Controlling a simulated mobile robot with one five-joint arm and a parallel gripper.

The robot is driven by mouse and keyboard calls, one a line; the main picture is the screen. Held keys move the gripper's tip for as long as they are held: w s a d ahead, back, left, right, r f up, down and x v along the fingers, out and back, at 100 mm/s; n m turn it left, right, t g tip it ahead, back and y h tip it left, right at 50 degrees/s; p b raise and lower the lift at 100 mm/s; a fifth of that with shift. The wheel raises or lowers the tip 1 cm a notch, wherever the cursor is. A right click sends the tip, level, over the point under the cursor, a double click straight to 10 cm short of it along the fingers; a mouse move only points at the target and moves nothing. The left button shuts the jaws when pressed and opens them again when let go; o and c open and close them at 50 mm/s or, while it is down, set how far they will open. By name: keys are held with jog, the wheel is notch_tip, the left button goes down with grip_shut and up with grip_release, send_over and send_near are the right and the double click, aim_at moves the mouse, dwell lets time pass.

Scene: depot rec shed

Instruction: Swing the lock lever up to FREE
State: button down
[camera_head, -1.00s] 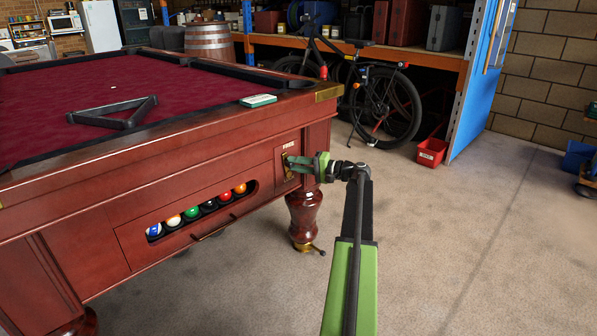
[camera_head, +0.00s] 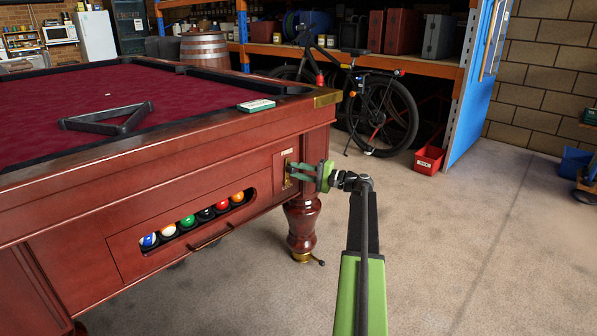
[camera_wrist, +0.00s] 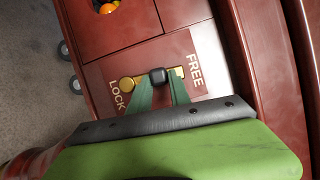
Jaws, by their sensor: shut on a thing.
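The lock lever has a black knob (camera_wrist: 157,76) on brass, midway between the words LOCK at left and FREE at right in the wrist view. A round brass piece (camera_wrist: 127,84) shows by LOCK. My gripper (camera_wrist: 160,80) is shut on the lever, with a green finger on either side of the knob. In the head view my gripper (camera_head: 293,170) reaches from the right to the brass plate (camera_head: 287,181) on the end of the pool table, below the FREE label. The fingers partly hide the lever there.
The pool table (camera_head: 150,172) fills the left, with several balls (camera_head: 205,214) in its side tray and a turned leg (camera_head: 303,228) below the plate. A bicycle (camera_head: 385,118), shelving and a red bin (camera_head: 429,160) stand behind.

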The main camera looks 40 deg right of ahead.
jog(key=c, duration=1.3)
grip_release()
jog(key=shift+s+d, duration=0.1)
jog(key=shift+d, duration=0.1)
jog(key=shift+c, duration=0.2)
jog(key=shift+o, duration=0.7)
jog(key=shift+a, duration=0.1)
jog(key=v, duration=1.7)
jog(key=shift+b, duration=0.35)
jog(key=shift+s+f, duration=0.1)
jog(key=shift+s, duration=0.05)
